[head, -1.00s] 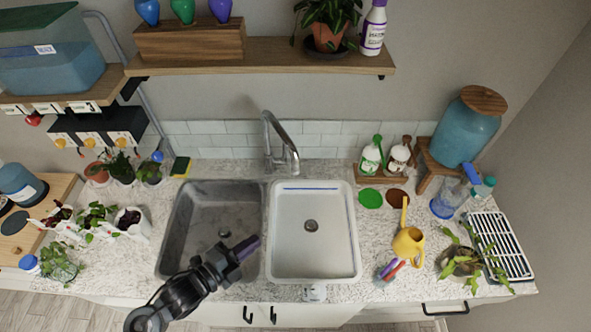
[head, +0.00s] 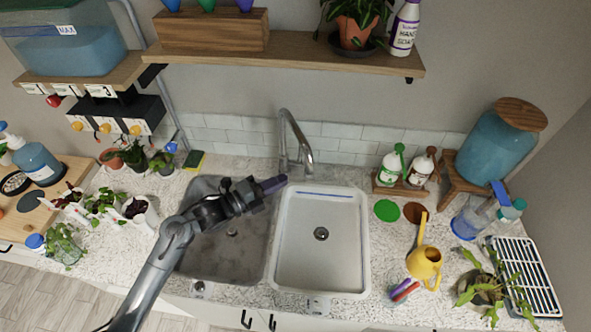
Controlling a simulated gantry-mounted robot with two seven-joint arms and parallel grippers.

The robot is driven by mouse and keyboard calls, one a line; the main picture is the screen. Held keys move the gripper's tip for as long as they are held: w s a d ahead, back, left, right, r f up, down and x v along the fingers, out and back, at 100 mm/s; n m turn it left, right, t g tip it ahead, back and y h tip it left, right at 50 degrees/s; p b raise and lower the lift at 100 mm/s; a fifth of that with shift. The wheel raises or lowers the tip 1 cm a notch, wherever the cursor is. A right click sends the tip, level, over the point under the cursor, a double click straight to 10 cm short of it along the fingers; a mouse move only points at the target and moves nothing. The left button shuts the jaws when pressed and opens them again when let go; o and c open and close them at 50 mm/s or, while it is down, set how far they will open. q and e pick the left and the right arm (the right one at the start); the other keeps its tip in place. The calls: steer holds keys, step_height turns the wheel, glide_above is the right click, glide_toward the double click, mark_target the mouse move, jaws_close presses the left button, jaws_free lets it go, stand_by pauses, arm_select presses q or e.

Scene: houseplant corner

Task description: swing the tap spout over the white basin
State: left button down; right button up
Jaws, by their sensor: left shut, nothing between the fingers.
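The chrome tap (head: 296,133) stands behind the sink, near the divider between the two basins. Its curved spout ends just above the back edge of the white basin (head: 362,240) in the picture, towards that basin's left side. The grey basin (head: 195,262) is to the left. My left gripper (head: 277,184) is shut and empty, with purple fingertips. It reaches over the grey basin's back right corner, below and left of the spout's end in the picture, apart from it. My right gripper is not in view.
A wooden shelf (head: 290,55) runs above the tap. A yellow-green sponge (head: 195,161) lies behind the grey basin. Soap bottles (head: 391,168) and a yellow watering can (head: 424,262) stand right of the white basin. The white basin is empty.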

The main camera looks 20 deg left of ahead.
arm_select(q)
steer(key=p+x, duration=0.1)
steer(key=x, duration=0.4)
steer(key=shift+w+d+p, duration=0.2)
steer(key=shift+w+p, duration=0.1)
steer(key=shift+p, duration=0.05)
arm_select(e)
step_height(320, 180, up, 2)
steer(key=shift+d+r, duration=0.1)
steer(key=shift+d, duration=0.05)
arm_select(q)
steer(key=shift+f, duration=0.1)
